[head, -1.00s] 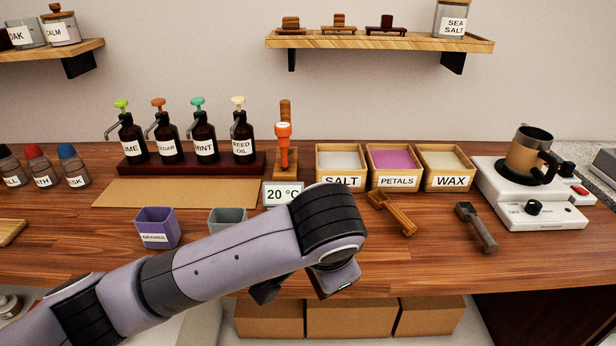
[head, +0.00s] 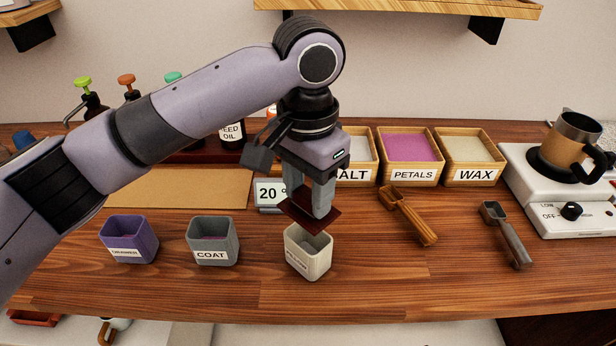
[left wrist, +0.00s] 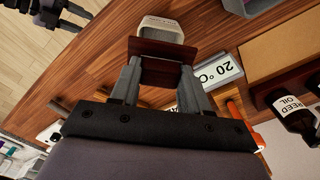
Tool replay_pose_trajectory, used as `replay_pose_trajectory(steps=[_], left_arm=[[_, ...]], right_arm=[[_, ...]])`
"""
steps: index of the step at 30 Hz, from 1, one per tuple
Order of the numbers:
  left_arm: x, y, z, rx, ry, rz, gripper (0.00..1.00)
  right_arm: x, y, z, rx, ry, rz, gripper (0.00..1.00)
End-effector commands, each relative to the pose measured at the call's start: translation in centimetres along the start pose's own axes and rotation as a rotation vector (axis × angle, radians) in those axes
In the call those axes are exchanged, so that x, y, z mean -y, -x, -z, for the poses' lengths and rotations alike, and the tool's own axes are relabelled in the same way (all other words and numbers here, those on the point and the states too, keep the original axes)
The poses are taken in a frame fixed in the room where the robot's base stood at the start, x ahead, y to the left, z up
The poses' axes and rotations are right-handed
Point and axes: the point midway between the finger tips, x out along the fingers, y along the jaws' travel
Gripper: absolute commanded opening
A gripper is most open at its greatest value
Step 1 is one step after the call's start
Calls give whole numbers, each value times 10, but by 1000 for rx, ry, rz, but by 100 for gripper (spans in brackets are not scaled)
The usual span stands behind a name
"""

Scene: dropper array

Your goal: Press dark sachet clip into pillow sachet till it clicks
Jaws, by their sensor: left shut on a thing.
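My left gripper (head: 309,200) is shut on the dark sachet clip (head: 320,214), a dark red-brown flat piece. It points down and holds the clip tilted in the head view, just above the pale cup-like sachet (head: 320,262). That sachet's label is too small to read surely. In the left wrist view the clip (left wrist: 163,50) lies between the fingertips and overlaps the near part of the pale sachet (left wrist: 162,24). I cannot tell whether clip and sachet touch. My right gripper is not seen in the head view.
A purple DRAWER sachet (head: 130,238) and a grey COAT sachet (head: 212,240) stand left of the pale one. The temperature display (head: 268,194) is close behind. A wooden scoop (head: 408,214) and a grey scoop (head: 508,235) lie right, before the PETALS (head: 412,175) and WAX (head: 475,175) boxes.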

Motion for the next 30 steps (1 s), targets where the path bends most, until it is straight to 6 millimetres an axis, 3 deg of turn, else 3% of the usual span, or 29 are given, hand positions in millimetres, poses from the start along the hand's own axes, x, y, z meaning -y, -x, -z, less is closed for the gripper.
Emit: replay_pose_trajectory(steps=[10,24,30], left_arm=[[0,1,-1,5,-1,3,9],[0,-36,-1,5,1,3,9],[0,-42,-1,4,0,4,9]], right_arm=[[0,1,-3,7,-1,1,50],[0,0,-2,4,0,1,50],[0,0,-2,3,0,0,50]])
